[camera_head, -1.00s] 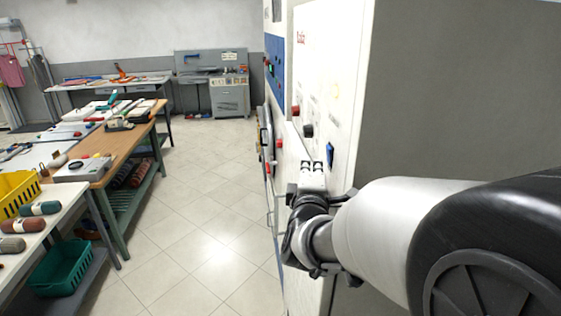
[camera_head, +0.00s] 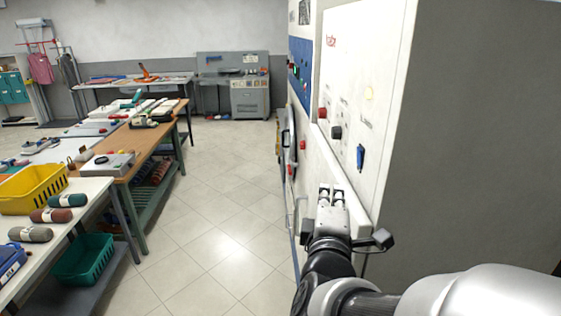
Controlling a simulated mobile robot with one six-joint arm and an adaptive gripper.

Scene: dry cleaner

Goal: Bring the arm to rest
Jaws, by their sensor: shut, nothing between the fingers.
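My gripper (camera_head: 331,190) is at the end of my arm, low in the right half of the head view. Its two pale fingers are together and nothing shows between them. It points away from me, close beside the front of a large white machine (camera_head: 372,60). I cannot tell whether it touches the machine. The panel carries a red knob (camera_head: 322,113), a black knob (camera_head: 336,132) and a blue switch (camera_head: 360,157), all above the fingertips. My arm reaches in from the lower right.
Work tables (camera_head: 137,166) with tools and rolls run along the left. A yellow basket (camera_head: 33,190) sits on the near table and a green basket (camera_head: 83,258) on its shelf. The tiled floor (camera_head: 222,190) between the tables and machine is clear. A grey cabinet (camera_head: 249,100) stands at the back.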

